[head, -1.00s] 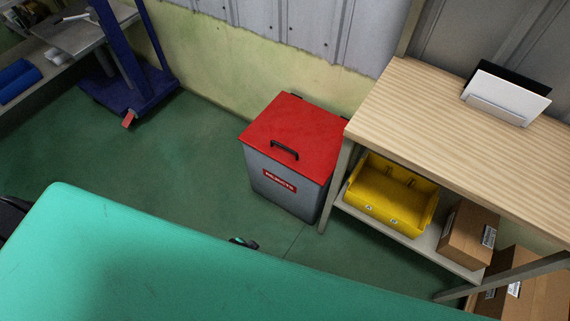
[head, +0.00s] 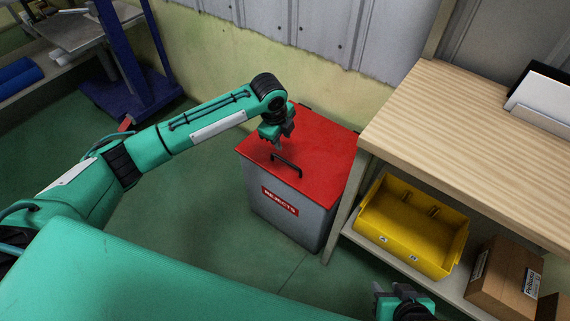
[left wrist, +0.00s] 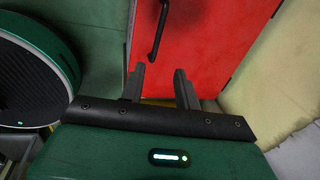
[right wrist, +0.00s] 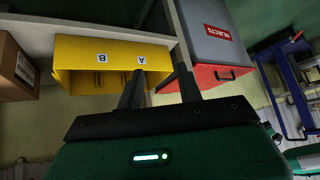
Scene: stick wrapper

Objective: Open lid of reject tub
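The reject tub (head: 288,217) is a grey box with a red label on its front, standing on the floor beside the wooden bench. Its red lid (head: 325,142) is shut and has a black handle (head: 287,165) near the front edge. My left gripper (head: 279,147) is above the lid, just behind and left of the handle. In the left wrist view its fingers (left wrist: 160,85) are apart and empty, and the handle (left wrist: 158,30) lies beyond them. My right gripper (right wrist: 163,88) is low near the bench, its fingers apart and empty. The tub also shows in the right wrist view (right wrist: 207,35).
A yellow bin (head: 408,228) and a cardboard box (head: 503,278) sit on the shelf under the wooden bench (head: 470,120), right of the tub. A blue frame (head: 130,75) stands at the left. The floor left of the tub is clear.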

